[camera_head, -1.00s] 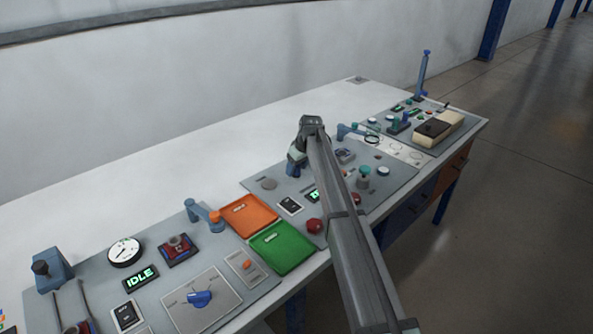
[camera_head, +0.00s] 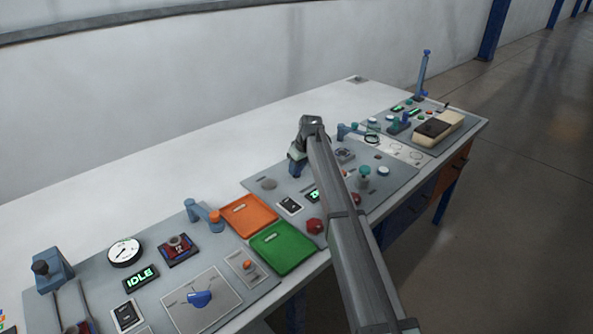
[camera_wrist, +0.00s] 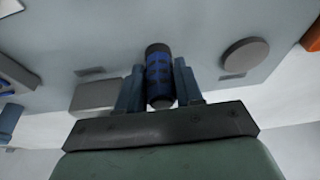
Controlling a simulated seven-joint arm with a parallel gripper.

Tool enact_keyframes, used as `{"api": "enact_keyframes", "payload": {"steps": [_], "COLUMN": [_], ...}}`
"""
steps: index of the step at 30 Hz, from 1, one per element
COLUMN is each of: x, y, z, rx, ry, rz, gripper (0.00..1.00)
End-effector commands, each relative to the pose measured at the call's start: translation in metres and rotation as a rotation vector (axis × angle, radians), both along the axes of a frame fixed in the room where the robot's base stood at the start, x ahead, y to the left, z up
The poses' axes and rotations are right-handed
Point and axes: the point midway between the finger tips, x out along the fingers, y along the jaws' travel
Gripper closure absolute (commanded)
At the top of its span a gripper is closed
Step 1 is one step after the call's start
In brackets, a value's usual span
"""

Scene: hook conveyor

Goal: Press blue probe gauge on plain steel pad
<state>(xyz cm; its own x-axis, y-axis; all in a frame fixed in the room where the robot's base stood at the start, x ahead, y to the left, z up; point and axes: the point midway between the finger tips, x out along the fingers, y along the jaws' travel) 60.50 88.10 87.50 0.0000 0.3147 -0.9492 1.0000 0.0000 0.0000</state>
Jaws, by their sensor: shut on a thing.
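My gripper (camera_wrist: 158,84) is shut on the blue probe gauge (camera_wrist: 158,66), a dark-ended cylinder with blue bands. The gauge stands between the two blue-grey fingers, with its far end towards the grey panel. Whether it touches the panel cannot be told. In the head view my gripper (camera_head: 297,166) is over the back part of the middle panel, partly hidden by my arm. A plain round steel-grey pad (camera_wrist: 246,56) lies to the right of the gauge in the wrist view, apart from it. In the head view the pad (camera_head: 267,183) is left of my gripper.
A grey block (camera_wrist: 95,96) is beside the left finger in the wrist view. In the head view, an orange tray (camera_head: 246,222) and a green tray (camera_head: 296,256) lie left of the middle panel. A red knob (camera_head: 314,226) is near the front. White tabletop behind is clear.

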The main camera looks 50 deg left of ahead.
Motion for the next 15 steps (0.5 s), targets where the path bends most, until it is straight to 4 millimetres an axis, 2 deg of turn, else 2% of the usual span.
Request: {"api": "enact_keyframes", "payload": {"steps": [7,15], "x": [0.000,0.000], "y": [0.000,0.000], "z": [0.005,0.022], "rx": [0.000,0.000], "ry": [0.000,0.000], "rz": [0.000,0.000], "gripper": [0.95,0.95]}}
